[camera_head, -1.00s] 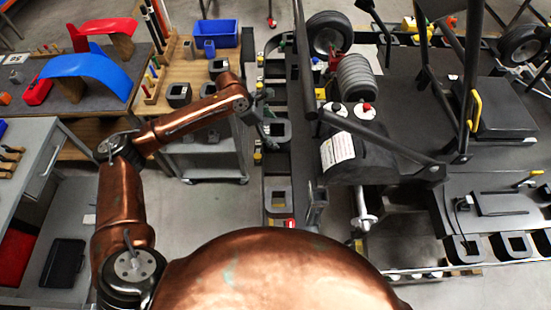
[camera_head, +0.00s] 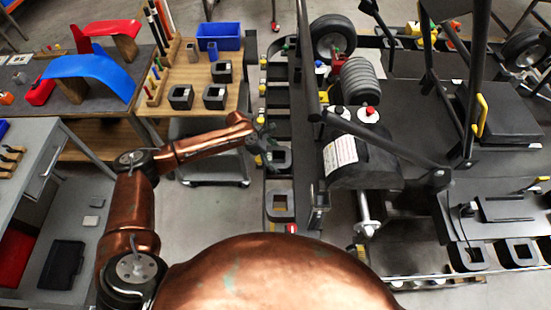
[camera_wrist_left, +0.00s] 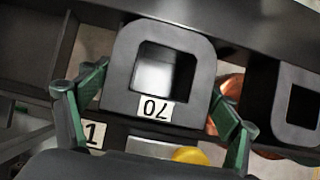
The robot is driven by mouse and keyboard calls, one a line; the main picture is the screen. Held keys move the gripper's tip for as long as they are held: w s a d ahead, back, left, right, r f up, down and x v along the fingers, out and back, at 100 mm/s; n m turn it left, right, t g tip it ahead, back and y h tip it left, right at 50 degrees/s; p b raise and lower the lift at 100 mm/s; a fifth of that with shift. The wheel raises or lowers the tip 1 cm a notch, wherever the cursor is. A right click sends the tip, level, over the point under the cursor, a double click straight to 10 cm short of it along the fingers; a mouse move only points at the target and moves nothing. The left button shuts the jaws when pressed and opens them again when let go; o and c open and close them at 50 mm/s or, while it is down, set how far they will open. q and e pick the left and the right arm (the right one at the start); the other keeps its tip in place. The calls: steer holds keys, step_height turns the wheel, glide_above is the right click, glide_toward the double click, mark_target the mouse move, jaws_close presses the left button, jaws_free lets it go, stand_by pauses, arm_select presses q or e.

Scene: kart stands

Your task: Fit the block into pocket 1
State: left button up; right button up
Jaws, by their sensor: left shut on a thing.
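The block (camera_wrist_left: 180,111) is a dark grey piece with a rounded top, a large square opening and a white two-digit label. In the left wrist view it lies between the green-lined fingers of my left gripper (camera_wrist_left: 155,120), which is shut on it. A "1" label (camera_wrist_left: 92,135) shows beside the left finger, on the edge of the rack. In the head view my left gripper (camera_head: 265,140) is over the long dark rack (camera_head: 270,180), with the block (camera_head: 283,158) by its fingertips. I cannot tell whether the block is inside a pocket or above it. My right gripper is not in view.
A similar block (camera_head: 280,205) sits in the rack nearer to me; one shows at the right of the wrist view (camera_wrist_left: 302,108). A wooden-topped cart (camera_head: 190,75) with several blocks and a blue bin (camera_head: 218,36) stands at left. The kart stand (camera_head: 400,170) is at right.

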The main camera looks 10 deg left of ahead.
arm_select(q)
steer(key=shift+f, duration=0.1)
steer(key=o, duration=1.7)
steer(key=shift+o, duration=0.2)
steer(key=p+v, duration=0.1)
steer(key=v, duration=1.1)
